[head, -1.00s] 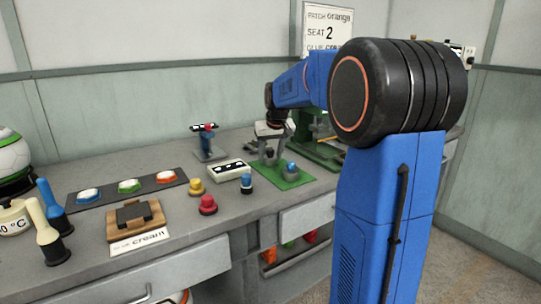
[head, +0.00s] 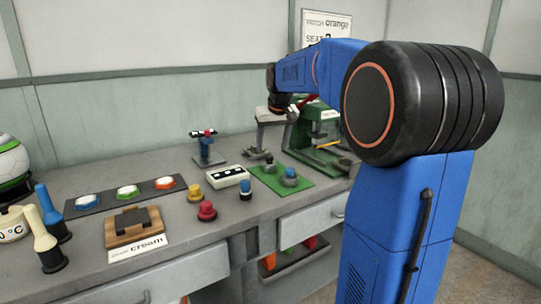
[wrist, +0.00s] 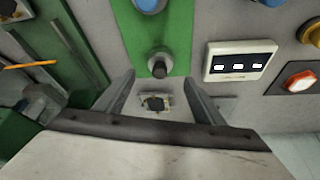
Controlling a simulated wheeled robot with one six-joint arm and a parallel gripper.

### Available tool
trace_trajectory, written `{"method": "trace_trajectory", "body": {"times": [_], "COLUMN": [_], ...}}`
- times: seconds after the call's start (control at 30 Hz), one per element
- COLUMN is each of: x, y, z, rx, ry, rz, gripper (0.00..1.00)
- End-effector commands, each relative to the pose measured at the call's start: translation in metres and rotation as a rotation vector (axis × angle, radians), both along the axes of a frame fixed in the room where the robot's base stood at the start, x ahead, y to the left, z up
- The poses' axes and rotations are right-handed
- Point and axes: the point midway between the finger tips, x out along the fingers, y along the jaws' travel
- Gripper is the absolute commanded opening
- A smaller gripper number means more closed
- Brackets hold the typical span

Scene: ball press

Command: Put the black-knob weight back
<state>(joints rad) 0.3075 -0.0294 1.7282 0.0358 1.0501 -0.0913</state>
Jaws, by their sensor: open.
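The black-knob weight (wrist: 159,62) stands on the green mat (wrist: 115,18), ahead of my fingers in the wrist view. It has a grey body and a dark knob. In the head view it shows small (head: 269,166) on the left part of the mat (head: 299,188). My gripper (wrist: 160,92) is open and empty, with one finger on each side of the view. In the head view my gripper (head: 268,146) hangs above the bench, behind the mat. A small pale square piece with a dark middle (wrist: 155,103) shows between the fingers.
A blue-topped piece (head: 290,175) shares the mat. A white box with dark windows (head: 228,176), a blue-topped piece (head: 245,189), and red (head: 207,211) and yellow (head: 195,194) knobs stand to the left. A green press (head: 318,140) stands at the right.

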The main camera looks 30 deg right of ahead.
Motion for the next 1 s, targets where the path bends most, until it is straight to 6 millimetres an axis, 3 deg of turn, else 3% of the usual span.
{"method": "trace_trajectory", "body": {"times": [0.23,0.63,0.77,1.0], "x": [-0.012,-0.025,-0.056,-0.137], "y": [0.003,0.013,0.037,0.092], "z": [0.029,0.035,0.029,0.000], "rx": [0.000,0.000,-0.001,-0.003], "ry": [-0.001,-0.001,-0.003,-0.008], "rz": [0.000,0.008,0.028,0.080], "gripper": [0.63,0.63,0.63,0.63]}}
